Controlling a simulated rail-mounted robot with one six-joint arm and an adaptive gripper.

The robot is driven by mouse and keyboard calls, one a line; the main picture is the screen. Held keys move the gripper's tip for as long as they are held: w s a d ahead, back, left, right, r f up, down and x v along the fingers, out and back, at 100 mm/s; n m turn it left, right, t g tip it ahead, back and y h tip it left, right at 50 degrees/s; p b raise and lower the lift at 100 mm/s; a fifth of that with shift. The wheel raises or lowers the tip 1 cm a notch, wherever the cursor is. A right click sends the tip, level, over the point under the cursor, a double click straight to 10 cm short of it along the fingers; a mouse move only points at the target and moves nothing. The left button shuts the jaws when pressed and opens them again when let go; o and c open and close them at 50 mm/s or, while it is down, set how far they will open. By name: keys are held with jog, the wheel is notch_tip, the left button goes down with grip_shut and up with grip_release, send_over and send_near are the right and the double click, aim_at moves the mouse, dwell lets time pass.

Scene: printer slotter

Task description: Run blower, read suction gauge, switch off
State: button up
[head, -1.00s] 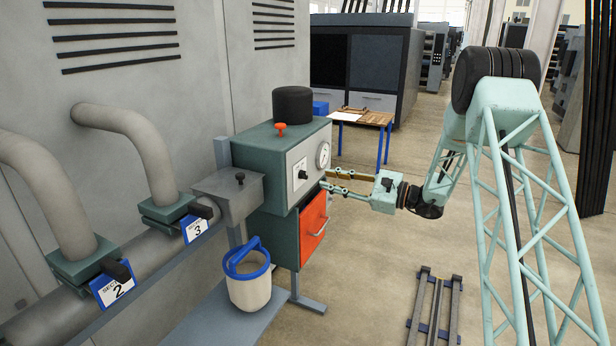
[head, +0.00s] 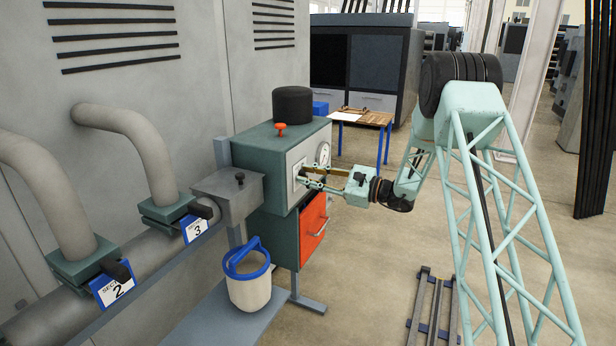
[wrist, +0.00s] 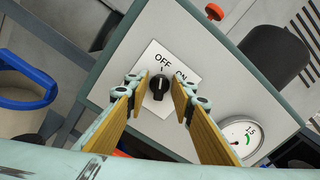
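The blower unit (head: 262,150) is a green box with a pale front panel and an orange-red door (head: 313,229) below. In the wrist view its black rotary switch (wrist: 160,84) sits on a white plate marked OFF and ON, with its pointer mark toward OFF. My gripper (wrist: 158,94) is open, with its two brass-coloured fingers on either side of the switch; I cannot tell whether they touch it. In the head view my gripper (head: 304,178) is at the panel and hides the switch.
A bucket with a blue rim (head: 249,288) stands front left of the blower. An orange-red knob (head: 280,128) and a black cylinder (head: 293,104) are on top. A wooden table (head: 372,119) stands behind. Dark rails (head: 433,308) lie on the floor at right.

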grip_shut()
jog(key=shift+m, duration=0.3)
jog(key=shift+w+d+m+p, duration=0.15)
jog(key=shift+m+p, duration=1.4)
jog(key=shift+m, duration=1.3)
jog(key=shift+w+m+p, duration=0.1)
jog(key=shift+m+p, duration=1.4)
jog(key=shift+m, duration=1.35)
